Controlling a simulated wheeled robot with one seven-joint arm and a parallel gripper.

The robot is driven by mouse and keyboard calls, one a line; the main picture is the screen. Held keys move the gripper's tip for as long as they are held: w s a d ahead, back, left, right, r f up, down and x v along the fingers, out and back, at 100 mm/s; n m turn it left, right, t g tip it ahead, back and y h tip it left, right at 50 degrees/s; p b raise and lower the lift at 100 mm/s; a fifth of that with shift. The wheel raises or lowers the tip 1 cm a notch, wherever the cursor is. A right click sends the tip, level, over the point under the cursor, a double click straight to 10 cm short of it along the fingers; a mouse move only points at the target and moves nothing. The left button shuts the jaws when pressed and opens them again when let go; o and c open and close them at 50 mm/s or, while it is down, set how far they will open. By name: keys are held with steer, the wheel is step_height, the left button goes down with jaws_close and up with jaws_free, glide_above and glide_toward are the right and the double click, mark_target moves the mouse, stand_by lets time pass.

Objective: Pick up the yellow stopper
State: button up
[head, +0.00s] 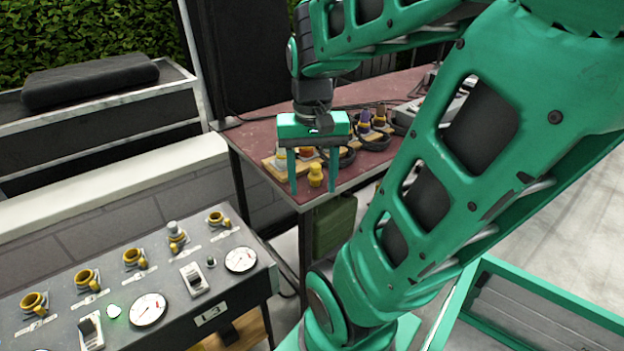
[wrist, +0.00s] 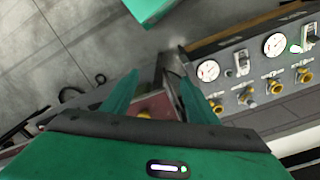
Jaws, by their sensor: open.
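The small yellow stopper (head: 315,176) stands near the front corner of the red-topped table (head: 252,136). My gripper (head: 311,188) is open and points down over that corner. In the head view the stopper shows between its two fingers, closer to the right one. Whether it lies truly between the fingers in depth is hard to tell. In the wrist view a small piece of yellow (wrist: 144,116) shows between the fingers (wrist: 160,78), mostly hidden by the gripper body.
A wooden board with coloured stoppers (head: 273,163) lies behind the gripper, beside dark rings (head: 372,143). A control panel (head: 225,292) with yellow sockets, gauges and switches stands at lower left. A green canister (head: 335,225) is under the table.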

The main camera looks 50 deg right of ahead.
steer(key=w+d+r+m, duration=0.2)
steer(key=w+d+m, duration=0.35)
steer(key=d, duration=0.25)
steer(key=m, duration=0.3)
glide_above(315, 164)
steer(key=shift+s+d, duration=0.1)
steer(key=shift+d+f, duration=0.15)
steer(key=shift+f, duration=0.05)
step_height(315, 164, down, 4)
steer(key=shift+f, duration=0.25)
steer(key=shift+a+f, duration=0.15)
steer(key=shift+f, duration=1.3)
steer(key=shift+a+f, duration=0.15)
steer(key=shift+f, duration=1.3)
steer(key=c, duration=1.1)
